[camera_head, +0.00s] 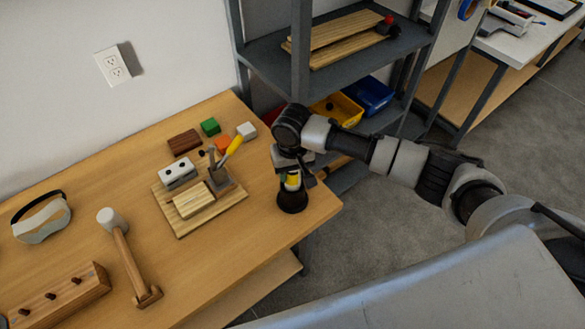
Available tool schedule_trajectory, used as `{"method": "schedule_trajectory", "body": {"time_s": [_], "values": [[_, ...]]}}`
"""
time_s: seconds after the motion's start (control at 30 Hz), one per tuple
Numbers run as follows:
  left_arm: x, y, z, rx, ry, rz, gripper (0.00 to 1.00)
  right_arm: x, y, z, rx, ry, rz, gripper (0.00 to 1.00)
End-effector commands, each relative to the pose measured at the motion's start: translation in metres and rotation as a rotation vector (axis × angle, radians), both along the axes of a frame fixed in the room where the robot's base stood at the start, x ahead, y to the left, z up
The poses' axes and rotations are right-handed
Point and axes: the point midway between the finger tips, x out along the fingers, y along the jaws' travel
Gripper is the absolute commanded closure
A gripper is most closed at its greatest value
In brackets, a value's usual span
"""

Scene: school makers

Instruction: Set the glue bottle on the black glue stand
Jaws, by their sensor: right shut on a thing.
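The glue bottle (292,181), with a yellow and whitish body, is in my right gripper (293,172) at the right end of the wooden table. The gripper comes down from above and is shut on it, hiding its upper part. The black glue stand (292,203) is a dark round piece on the table directly below the bottle. The bottle's lower end overlaps the stand in the picture; I cannot tell whether it rests in it or hangs just above. My left gripper is not in view.
A wooden board (216,216) with a tool holder and blocks lies left of the stand. Small coloured blocks (210,127) sit behind it. A mallet (126,256), goggles (42,218) and a pegged wood block (62,296) are further left. A grey shelf (270,72) stands behind.

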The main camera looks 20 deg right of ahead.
Motion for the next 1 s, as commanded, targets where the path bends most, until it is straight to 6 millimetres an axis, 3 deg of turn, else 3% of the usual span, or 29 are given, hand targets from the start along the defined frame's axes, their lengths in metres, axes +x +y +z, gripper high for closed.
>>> {"method": "schedule_trajectory", "body": {"time_s": [0.97,1.0], "values": [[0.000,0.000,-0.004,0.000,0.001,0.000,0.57,0.000,0.000,-0.013,0.000,0.000,0.001,0.82],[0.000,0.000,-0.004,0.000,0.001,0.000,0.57,0.000,0.000,-0.013,0.000,0.000,0.000,0.53]]}}
